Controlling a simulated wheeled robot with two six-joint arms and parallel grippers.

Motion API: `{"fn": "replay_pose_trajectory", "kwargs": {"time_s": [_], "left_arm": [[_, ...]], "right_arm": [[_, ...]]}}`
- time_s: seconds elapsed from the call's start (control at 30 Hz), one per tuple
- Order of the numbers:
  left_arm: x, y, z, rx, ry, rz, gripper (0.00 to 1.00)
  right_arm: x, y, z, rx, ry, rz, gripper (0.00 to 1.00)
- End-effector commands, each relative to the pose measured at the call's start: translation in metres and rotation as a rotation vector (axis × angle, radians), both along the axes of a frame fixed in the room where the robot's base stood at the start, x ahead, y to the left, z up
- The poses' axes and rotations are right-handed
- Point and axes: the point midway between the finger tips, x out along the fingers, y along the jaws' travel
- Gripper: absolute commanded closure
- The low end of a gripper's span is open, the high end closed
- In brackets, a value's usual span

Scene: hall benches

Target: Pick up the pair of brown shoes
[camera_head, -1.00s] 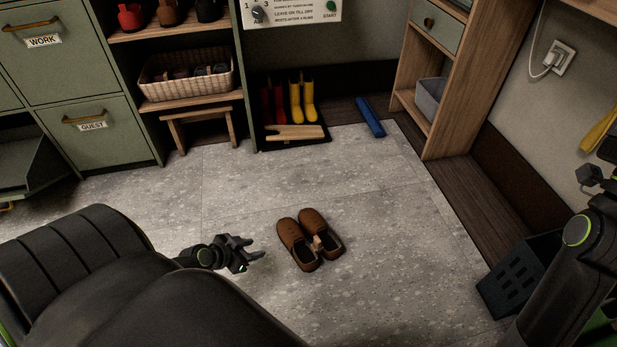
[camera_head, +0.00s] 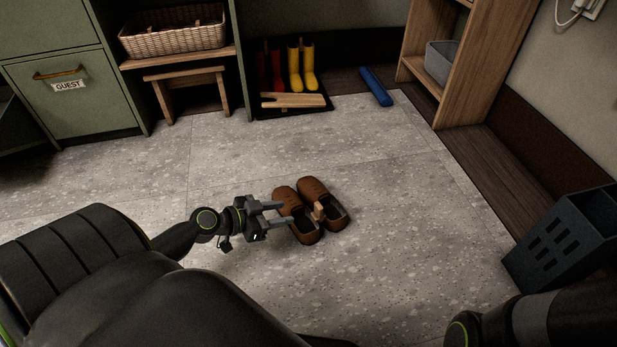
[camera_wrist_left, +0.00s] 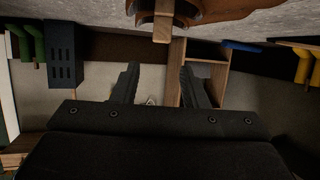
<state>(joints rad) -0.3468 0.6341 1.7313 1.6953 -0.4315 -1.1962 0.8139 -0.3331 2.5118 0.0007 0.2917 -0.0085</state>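The pair of brown shoes (camera_head: 297,205) stands side by side on the grey floor in the head view, with a small pale wooden piece (camera_head: 319,210) between them. My left gripper (camera_head: 286,212) is at the left side of the shoes, its fingers pointing right. I cannot tell whether the fingertips touch the left shoe. In the left wrist view the two fingers (camera_wrist_left: 158,82) are apart with nothing between them. Parts of the shoes (camera_wrist_left: 215,10) and the wooden piece (camera_wrist_left: 163,22) show at that view's top edge. My right gripper is out of view.
A dark slotted bin (camera_head: 565,240) stands at the right. Behind are yellow boots (camera_head: 302,68) on a black tray, a blue roll (camera_head: 376,87), a wooden stool (camera_head: 187,80) and a wooden shelf (camera_head: 465,85). The floor around the shoes is clear.

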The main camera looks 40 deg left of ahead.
Motion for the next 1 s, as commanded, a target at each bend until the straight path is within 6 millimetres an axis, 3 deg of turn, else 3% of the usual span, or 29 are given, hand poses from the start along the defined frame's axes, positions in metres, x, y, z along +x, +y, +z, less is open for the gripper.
{"fn": "replay_pose_trajectory", "kwargs": {"time_s": [0.4,0.63,1.0], "left_arm": [[0.073,-0.032,-0.036,-0.003,-0.001,0.001,0.6],[0.086,-0.038,-0.042,-0.001,0.002,0.001,0.6],[0.122,-0.051,-0.066,-0.002,0.0,0.001,0.6]], "right_arm": [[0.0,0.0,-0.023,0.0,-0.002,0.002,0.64],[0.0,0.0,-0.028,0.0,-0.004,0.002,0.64],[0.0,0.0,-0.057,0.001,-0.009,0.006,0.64]]}}
